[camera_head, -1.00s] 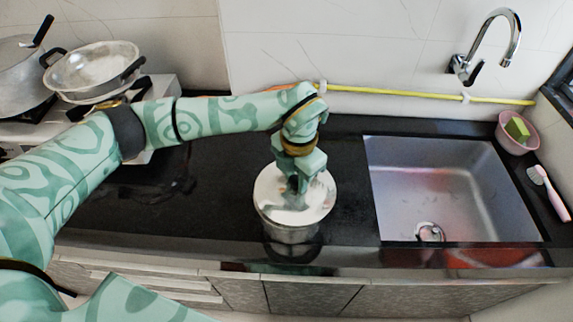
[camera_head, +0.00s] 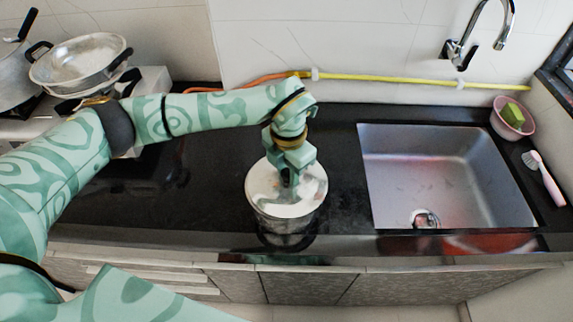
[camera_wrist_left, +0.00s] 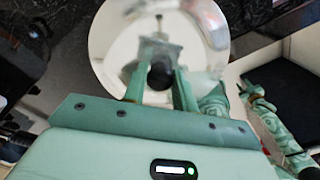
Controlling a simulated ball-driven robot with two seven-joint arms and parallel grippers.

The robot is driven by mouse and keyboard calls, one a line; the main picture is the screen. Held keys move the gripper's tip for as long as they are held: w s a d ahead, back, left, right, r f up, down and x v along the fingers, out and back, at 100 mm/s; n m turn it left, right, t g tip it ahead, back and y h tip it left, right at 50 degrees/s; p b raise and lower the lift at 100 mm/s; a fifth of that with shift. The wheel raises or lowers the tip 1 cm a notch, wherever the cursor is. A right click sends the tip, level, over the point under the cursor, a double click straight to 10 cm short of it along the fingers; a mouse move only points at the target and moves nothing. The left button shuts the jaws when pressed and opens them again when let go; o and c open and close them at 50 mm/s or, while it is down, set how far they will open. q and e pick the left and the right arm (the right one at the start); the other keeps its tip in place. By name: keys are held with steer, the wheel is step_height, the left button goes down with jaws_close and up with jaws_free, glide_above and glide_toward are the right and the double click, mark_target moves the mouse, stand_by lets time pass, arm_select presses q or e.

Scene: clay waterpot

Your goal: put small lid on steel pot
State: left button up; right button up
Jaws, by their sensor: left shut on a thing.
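The steel pot (camera_head: 284,222) stands on the black counter, left of the sink. The small lid (camera_head: 262,185), a shiny round disc with a black knob, lies level over the pot's mouth. I see no clear gap between lid and pot, but the arm hides part of the far rim. My left gripper (camera_head: 290,178) comes down from above and is shut on the lid's knob. In the left wrist view, the black knob (camera_wrist_left: 160,75) sits between the fingers, with the mirror-like lid (camera_wrist_left: 112,45) around it.
The sink (camera_head: 450,175) lies to the right, with a pink bowl holding a sponge (camera_head: 512,115) and a brush (camera_head: 548,180) beyond it. A pan (camera_head: 80,60) stands on the stove at back left. A yellow hose (camera_head: 400,80) runs along the wall.

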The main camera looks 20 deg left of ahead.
arm_select(q)
steer(key=shift+f, duration=0.1)
steer(key=shift+a, duration=0.15)
steer(key=shift+a+f, duration=0.1)
steer(key=shift+a, duration=0.25)
steer(key=shift+a+f, duration=0.1)
steer(key=shift+d, duration=0.2)
steer(key=o, duration=1.1)
steer(key=shift+d, duration=0.15)
arm_select(e)
steer(key=shift+a+r, duration=0.1)
steer(key=shift+a, duration=0.05)
